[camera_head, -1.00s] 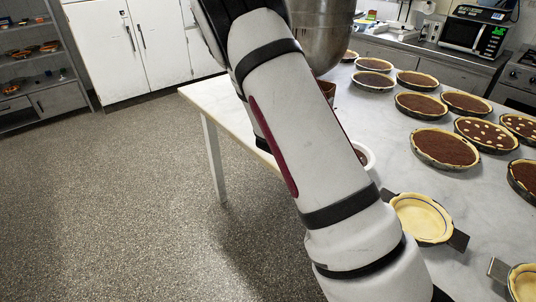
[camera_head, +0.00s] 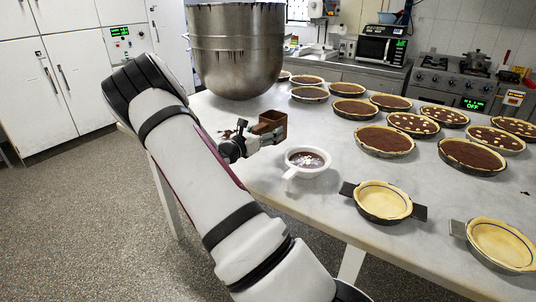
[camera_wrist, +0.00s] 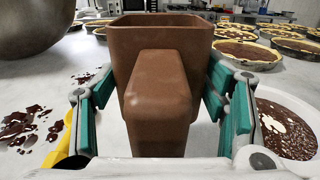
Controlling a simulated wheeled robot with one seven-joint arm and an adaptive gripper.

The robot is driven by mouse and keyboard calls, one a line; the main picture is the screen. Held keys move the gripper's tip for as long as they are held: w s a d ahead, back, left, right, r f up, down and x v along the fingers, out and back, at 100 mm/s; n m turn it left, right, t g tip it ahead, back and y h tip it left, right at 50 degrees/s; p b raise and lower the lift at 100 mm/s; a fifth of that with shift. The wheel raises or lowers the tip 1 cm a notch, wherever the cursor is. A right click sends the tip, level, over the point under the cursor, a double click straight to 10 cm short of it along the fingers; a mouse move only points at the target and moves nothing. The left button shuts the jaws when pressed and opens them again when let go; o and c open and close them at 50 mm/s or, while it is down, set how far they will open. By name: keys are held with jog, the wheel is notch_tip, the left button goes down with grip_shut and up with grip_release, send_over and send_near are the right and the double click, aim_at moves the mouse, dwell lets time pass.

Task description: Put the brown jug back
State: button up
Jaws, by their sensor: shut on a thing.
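The brown jug (camera_head: 271,127) is square and open at the top. My gripper (camera_head: 246,143) is shut on it, near the table's left edge. In the wrist view the jug (camera_wrist: 161,35) stands upright between the green-padded fingers, its thick handle toward the camera. Its bottom is hidden, and I cannot tell whether it touches the table.
A large steel mixing bowl (camera_head: 236,55) stands close behind the jug. A white cup (camera_head: 303,172) with dark filling is just right of it. Chocolate tarts (camera_head: 386,141) and empty pie shells (camera_head: 384,200) fill the table's right. Dark spills (camera_wrist: 22,128) mark the marble table (camera_head: 335,140).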

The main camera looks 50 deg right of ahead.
notch_tip(320, 180, down, 8)
jog(key=shift+r, duration=0.25)
jog(key=shift+f, duration=0.15)
jog(key=o, duration=1.2)
jog(key=shift+f, duration=0.1)
